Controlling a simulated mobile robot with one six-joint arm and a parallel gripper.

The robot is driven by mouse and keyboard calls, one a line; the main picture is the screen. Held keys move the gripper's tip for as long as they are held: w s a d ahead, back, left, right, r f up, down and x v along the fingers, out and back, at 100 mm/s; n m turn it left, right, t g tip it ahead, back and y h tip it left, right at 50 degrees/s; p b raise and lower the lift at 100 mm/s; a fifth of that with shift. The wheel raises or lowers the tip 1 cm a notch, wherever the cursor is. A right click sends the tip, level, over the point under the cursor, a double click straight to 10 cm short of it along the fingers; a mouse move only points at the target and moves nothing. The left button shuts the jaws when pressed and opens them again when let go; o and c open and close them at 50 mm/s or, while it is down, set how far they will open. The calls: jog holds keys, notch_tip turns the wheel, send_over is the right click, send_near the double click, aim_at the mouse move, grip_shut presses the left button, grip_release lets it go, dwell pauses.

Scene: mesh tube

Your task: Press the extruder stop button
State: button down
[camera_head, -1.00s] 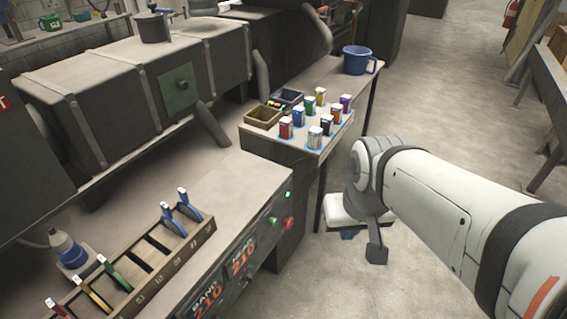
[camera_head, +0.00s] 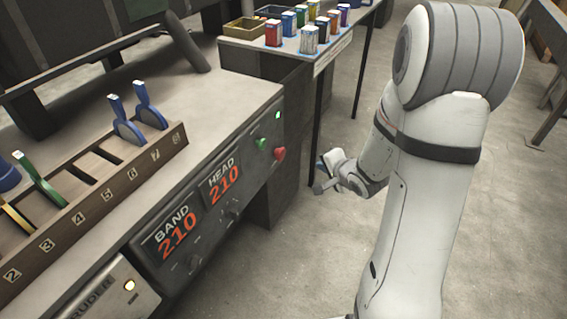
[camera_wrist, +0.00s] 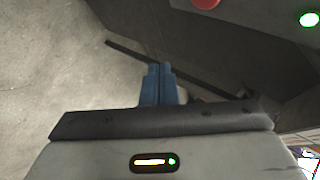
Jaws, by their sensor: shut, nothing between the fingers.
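A red button (camera_head: 279,153) sticks out of the right end of the dark control panel (camera_head: 222,188), beside a green button (camera_head: 262,143). No label is readable on either. The red button also shows at the top edge of the wrist view (camera_wrist: 206,3).
A small green light (camera_head: 278,115) glows above the buttons. Dials (camera_head: 232,213) and red 210 displays share the panel. A slotted wooden rack (camera_head: 100,190) with coloured levers stands on the bench. A side table (camera_head: 262,46) with bins and small containers stands behind. Floor right of the panel is open.

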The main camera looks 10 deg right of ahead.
aim_at(279, 154)
jog(key=shift+a+f+m+y, duration=0.3)
jog(key=shift+f+y, duration=0.1)
jog(key=shift+f, duration=0.4)
jog(key=shift+w, duration=0.1)
jog(key=w+a+b, duration=0.2)
jog(key=w+a, duration=0.3)
jog(key=a, duration=0.2)
jog(key=shift+b, duration=0.4)
jog(key=shift+w+a, duration=0.1)
jog(key=shift+a, duration=0.05)
dwell(1.4)
jog(key=shift+w+a, duration=0.25)
